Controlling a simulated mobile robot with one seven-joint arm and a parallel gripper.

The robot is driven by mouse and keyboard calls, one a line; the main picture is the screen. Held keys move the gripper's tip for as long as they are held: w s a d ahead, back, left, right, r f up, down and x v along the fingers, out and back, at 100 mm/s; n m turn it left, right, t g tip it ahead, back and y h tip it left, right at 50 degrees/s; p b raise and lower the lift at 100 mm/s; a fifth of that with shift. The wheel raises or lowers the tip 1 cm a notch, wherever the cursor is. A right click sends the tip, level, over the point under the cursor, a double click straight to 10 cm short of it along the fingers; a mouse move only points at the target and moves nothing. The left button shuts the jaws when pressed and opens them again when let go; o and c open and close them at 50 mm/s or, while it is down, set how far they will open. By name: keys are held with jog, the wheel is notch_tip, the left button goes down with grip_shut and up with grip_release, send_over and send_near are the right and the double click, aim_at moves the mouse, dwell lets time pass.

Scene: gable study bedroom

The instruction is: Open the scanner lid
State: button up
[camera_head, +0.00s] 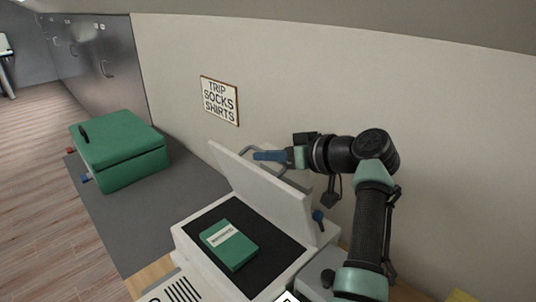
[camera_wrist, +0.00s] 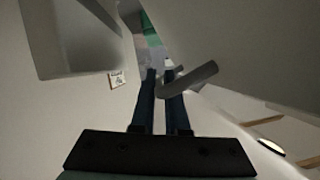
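The scanner (camera_head: 275,279) is pale grey with a dark bed. Its lid (camera_head: 262,193) stands raised and steeply tilted, its hinge side toward the right. A green book (camera_head: 229,244) lies on the bed. A grey bar handle (camera_head: 246,147) is at the lid's upper edge. My gripper (camera_head: 262,156) has blue fingers at this handle, behind the lid's top edge. In the wrist view, the handle (camera_wrist: 198,78) crosses the right finger, and its near end shows between the two fingers. A narrow gap separates the fingers; whether they clamp the handle is unclear.
A wall with a framed sign (camera_head: 220,100) rises close behind the scanner. A green box (camera_head: 120,149) sits on a dark grey surface (camera_head: 150,220) to the left. Wooden floor is free at the far left.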

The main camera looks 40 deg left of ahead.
jog(key=o, duration=0.5)
jog(key=shift+c, duration=0.2)
jog(key=v, duration=1.3)
jog(key=shift+f, duration=0.1)
